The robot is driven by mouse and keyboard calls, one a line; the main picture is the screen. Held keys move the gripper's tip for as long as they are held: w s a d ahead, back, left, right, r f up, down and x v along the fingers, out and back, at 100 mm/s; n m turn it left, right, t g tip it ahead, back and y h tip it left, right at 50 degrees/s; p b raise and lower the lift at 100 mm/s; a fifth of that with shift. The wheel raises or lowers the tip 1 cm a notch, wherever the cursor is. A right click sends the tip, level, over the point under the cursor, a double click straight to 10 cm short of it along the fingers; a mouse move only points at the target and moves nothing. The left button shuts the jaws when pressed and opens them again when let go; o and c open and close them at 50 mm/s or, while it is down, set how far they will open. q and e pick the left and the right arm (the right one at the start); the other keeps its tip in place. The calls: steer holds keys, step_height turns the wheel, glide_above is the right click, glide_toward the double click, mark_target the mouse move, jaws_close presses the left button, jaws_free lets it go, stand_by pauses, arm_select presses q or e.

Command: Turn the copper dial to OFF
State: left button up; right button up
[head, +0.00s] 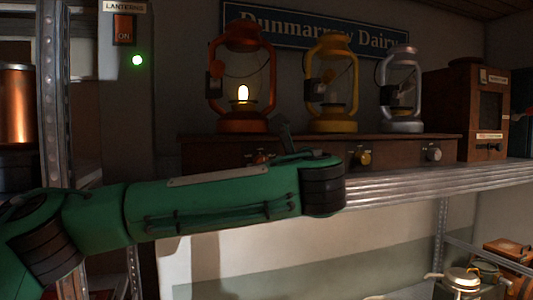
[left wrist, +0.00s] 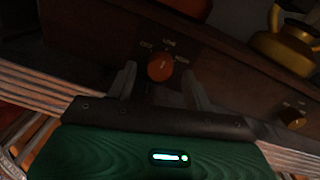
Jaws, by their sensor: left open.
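The copper dial (left wrist: 160,67) is a round orange-red knob on the wooden shelf-front panel, with a small pale mark pointing up. Small labels surround it, too dark to read surely. In the head view the dial (head: 262,157) is mostly hidden behind my left arm, below the copper lantern (head: 243,118), whose flame is lit. My left gripper (left wrist: 159,72) is open, one finger on each side of the dial. I cannot tell whether the fingers touch it. My right gripper is in neither view.
A yellow lantern (head: 332,124) and a silver lantern (head: 401,126) stand unlit to the right, with a brass dial (head: 363,158) and silver dial (head: 433,154) below. A lantern switch (head: 124,30) reads ON beside a green light (head: 137,60). A metal shelf edge (head: 430,183) runs below.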

arm_select(q)
steer(key=shift+w+a, duration=0.2)
steer(key=shift+w, duration=0.45)
steer(key=c, duration=1)
steer(key=shift+f+n+b, duration=0.25)
steer(key=shift+n+b, duration=0.05)
steer(key=shift+b, duration=0.3)
steer(key=n+b, duration=0.7)
steer(key=b, duration=0.2)
steer(key=shift+f+b, duration=0.1)
steer(key=shift+b, duration=0.3)
steer(key=shift+r+n+h+b, duration=0.15)
steer(key=shift+n+h+b, duration=0.05)
steer(key=shift+n+b, duration=0.7)
steer(key=shift+r+n+h+b, duration=0.1)
steer(key=shift+n+h+b, duration=0.1)
steer(key=shift+n+b, duration=0.7)
steer(key=shift+n, duration=0.3)
steer(key=o, duration=1)
